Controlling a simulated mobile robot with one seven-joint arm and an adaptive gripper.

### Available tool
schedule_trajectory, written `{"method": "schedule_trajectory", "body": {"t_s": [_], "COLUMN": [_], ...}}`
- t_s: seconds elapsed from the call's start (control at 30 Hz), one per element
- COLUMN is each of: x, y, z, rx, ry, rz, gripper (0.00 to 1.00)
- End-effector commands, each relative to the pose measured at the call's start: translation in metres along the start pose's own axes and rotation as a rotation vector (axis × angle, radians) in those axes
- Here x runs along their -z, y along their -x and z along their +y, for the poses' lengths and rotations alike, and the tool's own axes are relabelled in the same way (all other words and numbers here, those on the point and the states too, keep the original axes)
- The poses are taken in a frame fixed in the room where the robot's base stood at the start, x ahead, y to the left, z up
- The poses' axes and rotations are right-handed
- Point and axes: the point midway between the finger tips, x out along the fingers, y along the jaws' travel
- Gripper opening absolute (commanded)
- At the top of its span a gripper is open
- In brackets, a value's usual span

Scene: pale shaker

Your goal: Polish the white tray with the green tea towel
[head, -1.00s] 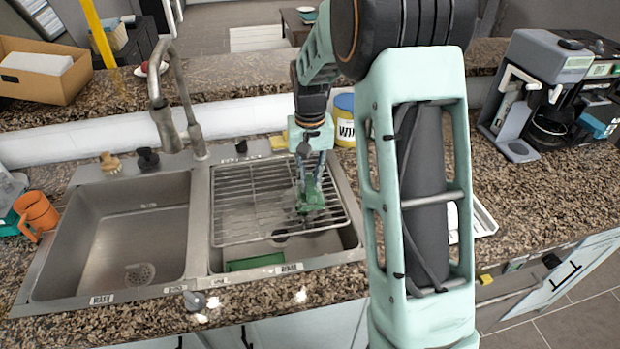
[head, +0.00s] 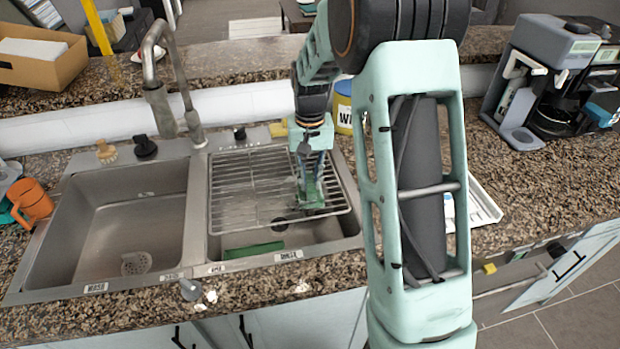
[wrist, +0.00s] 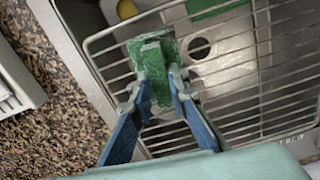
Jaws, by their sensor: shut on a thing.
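My gripper (head: 312,165) is shut on the green tea towel (head: 312,192), over the right part of the wire rack on the right-hand sink basin. In the wrist view the folded green towel (wrist: 152,60) stands up between the two blue fingers (wrist: 158,88). I cannot tell whether its lower end touches the rack. The white tray (head: 486,208) lies on the counter to the right of the sink, partly hidden behind my arm. Its edge also shows at the left of the wrist view (wrist: 22,88), apart from the gripper.
The wire rack (head: 235,185) spans the right basin. A green item (head: 253,250) lies below it. A tall faucet (head: 160,90) stands behind the sink. An orange mug (head: 32,202) is at the left, a coffee machine (head: 540,85) at the right.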

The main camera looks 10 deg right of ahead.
Motion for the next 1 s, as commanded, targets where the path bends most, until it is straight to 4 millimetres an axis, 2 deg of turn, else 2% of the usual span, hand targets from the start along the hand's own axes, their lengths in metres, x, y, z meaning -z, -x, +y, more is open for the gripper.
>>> {"method": "schedule_trajectory", "body": {"t_s": [0.8, 0.83, 1.0], "x": [0.0001, 0.0001, 0.0], "y": [-0.0054, -0.0054, -0.005], "z": [0.0, 0.0, 0.0], "rx": [0.0, 0.0, 0.0], "ry": [0.0, 0.0, 0.0], "rz": [0.0, 0.0, 0.0], "gripper": [0.0, 0.16, 0.35]}}
